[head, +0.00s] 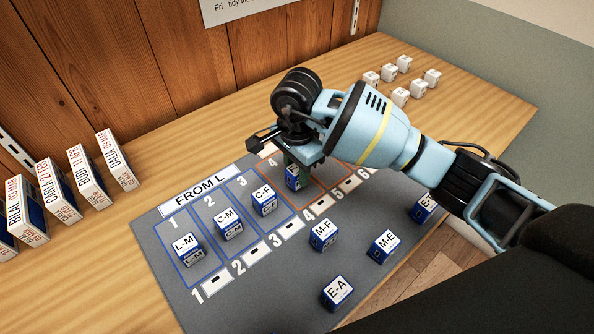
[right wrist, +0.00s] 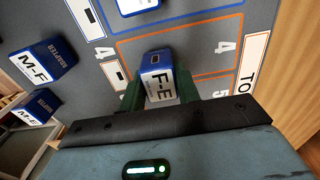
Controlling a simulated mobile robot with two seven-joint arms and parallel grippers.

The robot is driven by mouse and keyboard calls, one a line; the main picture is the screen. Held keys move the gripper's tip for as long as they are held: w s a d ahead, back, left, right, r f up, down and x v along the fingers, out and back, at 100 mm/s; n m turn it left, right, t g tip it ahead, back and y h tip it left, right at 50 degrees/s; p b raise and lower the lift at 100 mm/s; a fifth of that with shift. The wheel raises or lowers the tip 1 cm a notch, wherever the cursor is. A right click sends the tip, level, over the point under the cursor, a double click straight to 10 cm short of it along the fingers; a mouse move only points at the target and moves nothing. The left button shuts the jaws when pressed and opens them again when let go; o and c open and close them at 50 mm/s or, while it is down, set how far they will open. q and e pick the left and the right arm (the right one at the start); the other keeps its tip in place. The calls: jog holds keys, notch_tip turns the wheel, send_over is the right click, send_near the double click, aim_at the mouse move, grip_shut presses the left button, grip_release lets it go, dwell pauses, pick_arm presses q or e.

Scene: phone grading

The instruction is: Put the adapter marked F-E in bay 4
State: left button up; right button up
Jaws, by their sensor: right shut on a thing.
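The adapter marked F-E (right wrist: 158,85) is a blue block with a white top label. It also shows partly in the head view (head: 293,180), under my right gripper (head: 298,164). In the right wrist view the green fingers of the right gripper (right wrist: 161,92) are shut on its two sides. Bay 4 (right wrist: 195,50) is outlined in orange on the grey mat (head: 265,290). The adapter appears at the bay 4 side next to bay 5's line; I cannot tell whether it touches the mat. My left gripper is not in view.
Adapters L-M (head: 187,247), C-M (head: 227,223) and C-F (head: 265,200) stand in bays 1, 2 and 3. Loose adapters M-F (head: 323,235), M-E (head: 385,245) and E-A (head: 337,292) stand near the front. White cubes (head: 400,95) and named boxes (head: 60,190) are farther off.

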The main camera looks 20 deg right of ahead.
aim_at(297, 168)
jog(key=shift+f, duration=0.5)
jog(key=shift+f, duration=0.15)
jog(key=o, duration=1)
jog(key=shift+c, duration=0.2)
notch_tip(297, 168, up, 12)
